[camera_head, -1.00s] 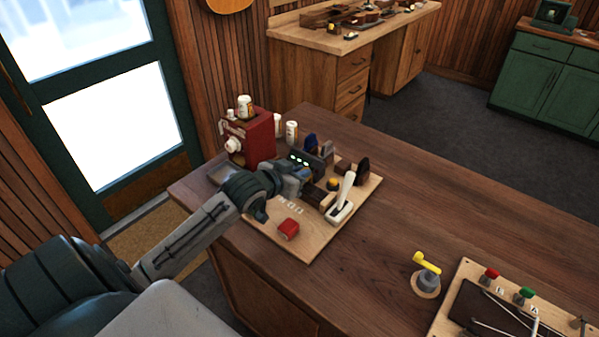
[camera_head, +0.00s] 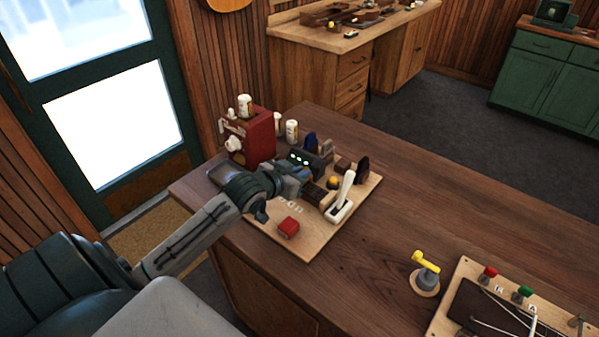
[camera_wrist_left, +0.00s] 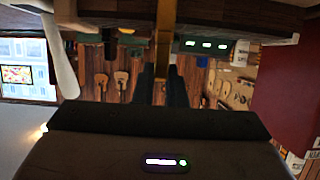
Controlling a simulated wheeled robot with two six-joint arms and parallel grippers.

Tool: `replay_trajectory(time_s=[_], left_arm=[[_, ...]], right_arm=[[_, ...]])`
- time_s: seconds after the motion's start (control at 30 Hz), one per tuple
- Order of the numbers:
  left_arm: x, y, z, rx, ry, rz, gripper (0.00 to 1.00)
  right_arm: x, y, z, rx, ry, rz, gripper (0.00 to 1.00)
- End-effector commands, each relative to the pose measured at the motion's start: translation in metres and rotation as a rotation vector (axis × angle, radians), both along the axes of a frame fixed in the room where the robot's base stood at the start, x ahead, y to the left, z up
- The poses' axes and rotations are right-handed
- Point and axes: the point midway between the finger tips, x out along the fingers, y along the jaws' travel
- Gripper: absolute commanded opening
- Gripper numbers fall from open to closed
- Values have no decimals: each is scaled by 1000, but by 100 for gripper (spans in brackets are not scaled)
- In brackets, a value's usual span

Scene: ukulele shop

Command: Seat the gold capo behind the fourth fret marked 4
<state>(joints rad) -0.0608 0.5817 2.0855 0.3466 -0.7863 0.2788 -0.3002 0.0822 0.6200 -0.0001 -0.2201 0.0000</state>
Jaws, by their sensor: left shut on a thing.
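My left gripper (camera_head: 316,187) is low over the pale work board (camera_head: 305,246), at the dark fretted neck piece (camera_head: 313,198). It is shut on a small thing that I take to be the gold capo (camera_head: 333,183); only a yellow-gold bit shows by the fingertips. In the left wrist view the dark fingers (camera_wrist_left: 161,88) are close together, with a brown bar beyond them. White number marks show on the board, partly hidden by my arm; I cannot make out the 4. My right gripper is not in view.
A white lever (camera_head: 345,190) stands just right of the gripper. A red machine (camera_head: 252,140), a dark box with green lights (camera_head: 305,160) and bottles stand behind. The counter (camera_head: 430,205) to the right is mostly clear.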

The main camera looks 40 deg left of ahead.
Motion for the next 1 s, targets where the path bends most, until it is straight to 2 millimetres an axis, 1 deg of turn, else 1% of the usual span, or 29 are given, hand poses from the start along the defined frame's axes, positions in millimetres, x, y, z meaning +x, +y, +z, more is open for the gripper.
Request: replay_trajectory(time_s=[0.3,0.33,0.37,0.67,1.0], left_arm=[[0,0,-7,0,0,0,0],[0,0,-6,0,-1,0,17],[0,0,-6,0,-1,0,20],[-1,0,-5,0,0,0,20],[-25,2,7,1,3,0,20]], right_arm=[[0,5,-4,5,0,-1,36],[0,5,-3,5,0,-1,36],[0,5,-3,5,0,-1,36],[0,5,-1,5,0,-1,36],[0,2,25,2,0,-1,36]])
